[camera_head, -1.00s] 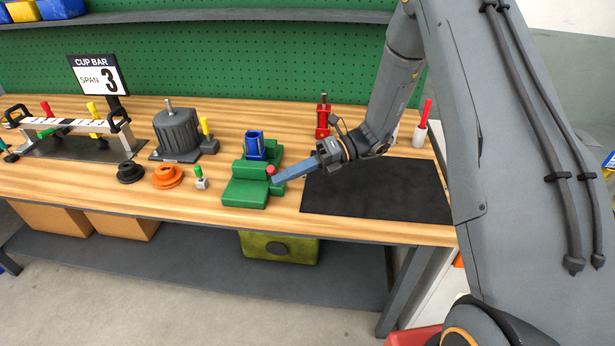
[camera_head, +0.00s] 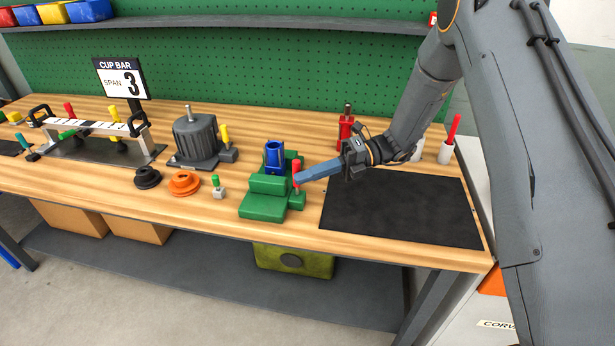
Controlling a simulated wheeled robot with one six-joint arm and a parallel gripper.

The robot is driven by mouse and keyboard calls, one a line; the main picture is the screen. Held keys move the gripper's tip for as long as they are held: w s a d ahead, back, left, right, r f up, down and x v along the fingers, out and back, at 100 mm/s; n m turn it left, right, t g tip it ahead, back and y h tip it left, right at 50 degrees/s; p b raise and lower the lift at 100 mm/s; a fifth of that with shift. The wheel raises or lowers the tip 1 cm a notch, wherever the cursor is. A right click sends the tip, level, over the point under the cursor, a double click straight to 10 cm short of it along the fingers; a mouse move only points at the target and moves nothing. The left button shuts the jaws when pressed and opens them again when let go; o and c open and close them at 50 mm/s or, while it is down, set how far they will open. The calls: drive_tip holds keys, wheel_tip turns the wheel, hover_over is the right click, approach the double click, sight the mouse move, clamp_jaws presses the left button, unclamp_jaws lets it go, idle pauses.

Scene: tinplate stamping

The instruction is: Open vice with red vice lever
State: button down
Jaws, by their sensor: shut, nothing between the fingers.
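The green vice (camera_head: 264,208) stands on the bench with a blue part (camera_head: 274,157) upright at its back. The red vice lever (camera_head: 296,174) stands about upright at the vice's right side. My gripper (camera_head: 300,179) reaches in from the right with its long blue fingers shut and nothing between them. The fingertips are right beside the lever and overlap its right edge in this view. I cannot tell whether they touch it. The gap between the vice jaws is hard to make out.
A black mat (camera_head: 400,212) lies bare to the right. A red bottle-like tool (camera_head: 345,133) stands behind my gripper. An orange ring (camera_head: 184,184), a black ring (camera_head: 147,177) and a small green-topped piece (camera_head: 217,187) lie left of the vice. A grey motor (camera_head: 196,138) stands behind them.

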drive_tip(key=shift+w+d+r, duration=0.1)
drive_tip(key=shift+w+r, duration=0.05)
drive_tip(key=shift+w, duration=0.2)
drive_tip(key=f+b+v, duration=0.1)
drive_tip(key=v, duration=0.8)
drive_tip(key=shift+d+f, duration=0.4)
drive_tip(key=s+d+n+h, duration=0.1)
drive_tip(key=s+n+h, duration=0.1)
drive_tip(key=s+n, duration=0.1)
drive_tip(key=s+d+n+h, duration=0.2)
drive_tip(key=s+n+h, duration=0.1)
drive_tip(key=s+n, duration=0.1)
drive_tip(key=s+d+f+n+t+h, duration=0.1)
drive_tip(key=s+d+n+h, duration=0.1)
drive_tip(key=s+n+h, duration=0.1)
drive_tip(key=shift+s+d+n, duration=0.25)
drive_tip(key=shift+s+n, duration=0.15)
drive_tip(key=shift+s, duration=0.15)
drive_tip(key=s+d+r+n+t+h, duration=0.2)
drive_tip(key=s+d+n+t+h, duration=0.4)
drive_tip(key=n, duration=1.1)
drive_tip(key=s+d, duration=0.2)
drive_tip(key=d, duration=0.2)
drive_tip(key=shift+s+d+h, duration=0.25)
drive_tip(key=shift+s+h, duration=0.1)
drive_tip(key=shift+h, duration=0.05)
